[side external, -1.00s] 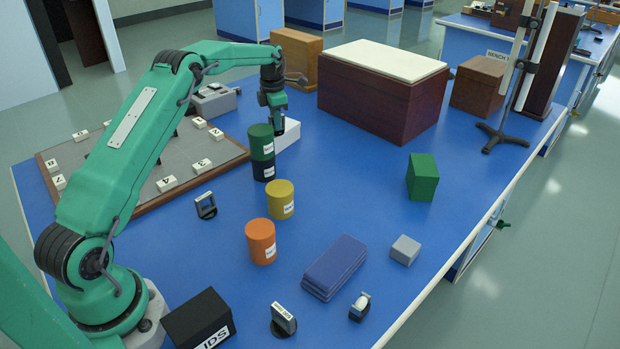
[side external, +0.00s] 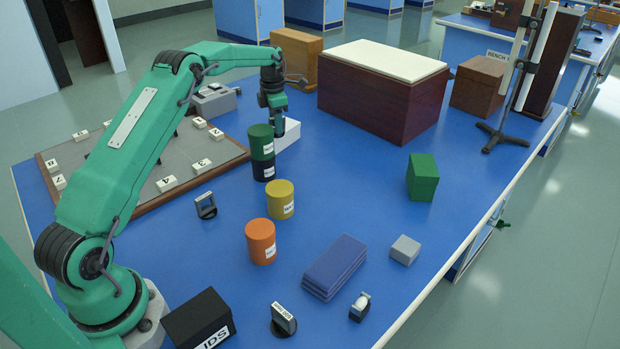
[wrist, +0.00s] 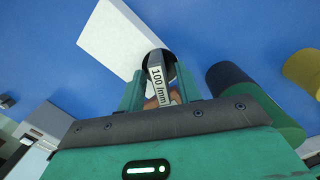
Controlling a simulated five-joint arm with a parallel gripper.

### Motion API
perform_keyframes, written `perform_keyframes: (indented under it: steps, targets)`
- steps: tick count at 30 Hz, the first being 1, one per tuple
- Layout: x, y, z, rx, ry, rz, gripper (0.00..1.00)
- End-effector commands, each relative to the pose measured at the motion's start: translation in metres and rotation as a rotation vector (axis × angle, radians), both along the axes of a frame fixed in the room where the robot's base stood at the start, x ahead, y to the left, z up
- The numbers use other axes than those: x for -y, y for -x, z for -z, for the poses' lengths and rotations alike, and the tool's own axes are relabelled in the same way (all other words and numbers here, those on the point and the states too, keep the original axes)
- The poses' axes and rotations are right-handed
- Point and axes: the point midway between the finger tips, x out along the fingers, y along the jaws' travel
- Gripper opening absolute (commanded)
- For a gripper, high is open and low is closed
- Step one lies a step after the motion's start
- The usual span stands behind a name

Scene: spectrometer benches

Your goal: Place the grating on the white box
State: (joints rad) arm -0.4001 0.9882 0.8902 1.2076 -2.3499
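The grating (wrist: 158,82), a small piece with a white label reading "100 lmm" and a dark round part, sits between the two fingers of my gripper (wrist: 158,90) in the wrist view. My gripper (side external: 278,132) is shut on it. The white box (side external: 288,135) stands behind the stacked cans in the side view, right at my gripper. In the wrist view the white box (wrist: 122,38) lies beyond the fingertips, and the grating overlaps its right edge. I cannot tell whether the grating touches the box. In the side view my gripper hides the grating.
A green can (side external: 261,141) on a dark can (side external: 263,170) stands close in front of my gripper. Yellow (side external: 280,199) and orange (side external: 261,241) cans stand nearer. A large dark box with a pale top (side external: 375,105) is behind right. Blue bench is clear toward the green block (side external: 422,178).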

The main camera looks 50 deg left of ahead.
Motion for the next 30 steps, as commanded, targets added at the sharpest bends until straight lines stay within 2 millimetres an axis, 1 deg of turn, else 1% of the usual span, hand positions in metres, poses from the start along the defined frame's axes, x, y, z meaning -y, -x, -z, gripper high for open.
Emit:
perform_keyframes:
  steps: [5,8,22,25,30]
  targets:
    - [-0.001,0.0,-0.012,0.003,-0.001,0.0,0.34]
    - [-0.001,0.001,-0.023,0.003,-0.001,0.0,0.34]
    - [-0.003,0.006,-0.096,0.003,-0.001,-0.001,0.34]
    - [-0.004,0.007,-0.107,0.002,-0.001,-0.001,0.34]
    - [-0.004,0.008,-0.118,0.0,-0.001,-0.001,0.34]
